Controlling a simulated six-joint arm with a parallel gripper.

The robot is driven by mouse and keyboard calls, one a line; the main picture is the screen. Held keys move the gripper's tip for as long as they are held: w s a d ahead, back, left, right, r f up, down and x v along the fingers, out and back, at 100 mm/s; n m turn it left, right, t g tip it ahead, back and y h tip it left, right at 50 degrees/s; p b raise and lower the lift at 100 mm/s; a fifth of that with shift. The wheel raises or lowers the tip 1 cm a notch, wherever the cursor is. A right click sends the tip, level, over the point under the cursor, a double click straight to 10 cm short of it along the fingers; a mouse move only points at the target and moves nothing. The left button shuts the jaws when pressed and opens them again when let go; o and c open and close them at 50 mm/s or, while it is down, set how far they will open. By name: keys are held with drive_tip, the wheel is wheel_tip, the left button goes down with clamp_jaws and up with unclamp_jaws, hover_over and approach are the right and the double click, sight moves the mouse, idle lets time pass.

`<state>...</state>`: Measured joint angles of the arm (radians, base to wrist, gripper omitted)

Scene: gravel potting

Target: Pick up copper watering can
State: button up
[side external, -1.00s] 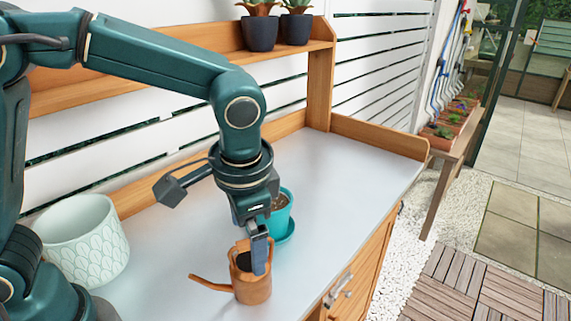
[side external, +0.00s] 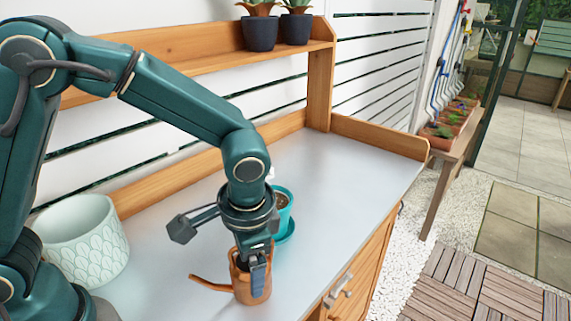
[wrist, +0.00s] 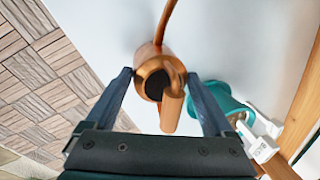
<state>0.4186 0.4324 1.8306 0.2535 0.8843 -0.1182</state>
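The copper watering can (side external: 246,290) stands upright on the pale bench top, its spout pointing left in the side view. In the wrist view the can (wrist: 152,66) shows from above, with its dark opening and its spout running toward the top. My gripper (side external: 258,278) is lowered over the can. In the wrist view the fingers of my gripper (wrist: 160,76) are spread wide, one on each side of the can. The fingertips are close to its sides; contact is not clear. In the side view one finger covers part of the can.
A teal pot (side external: 284,208) with soil stands on a teal saucer (side external: 288,236) just behind the can. White tags (wrist: 258,140) show beside it in the wrist view. A large pale green planter (side external: 90,250) is at left. The bench top's far right is clear.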

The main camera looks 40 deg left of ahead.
clamp_jaws()
drive_tip(key=shift+r, duration=0.1)
drive_tip(key=shift+r, duration=0.6)
wheel_tip(320, 180, up, 3)
drive_tip(key=shift+f, duration=0.1)
drive_tip(key=s+a+r, duration=0.1)
drive_tip(key=a+r, duration=0.6)
drive_tip(key=a, duration=0.4)
drive_tip(key=shift+s+a, duration=0.25)
drive_tip(key=shift+a, duration=0.05)
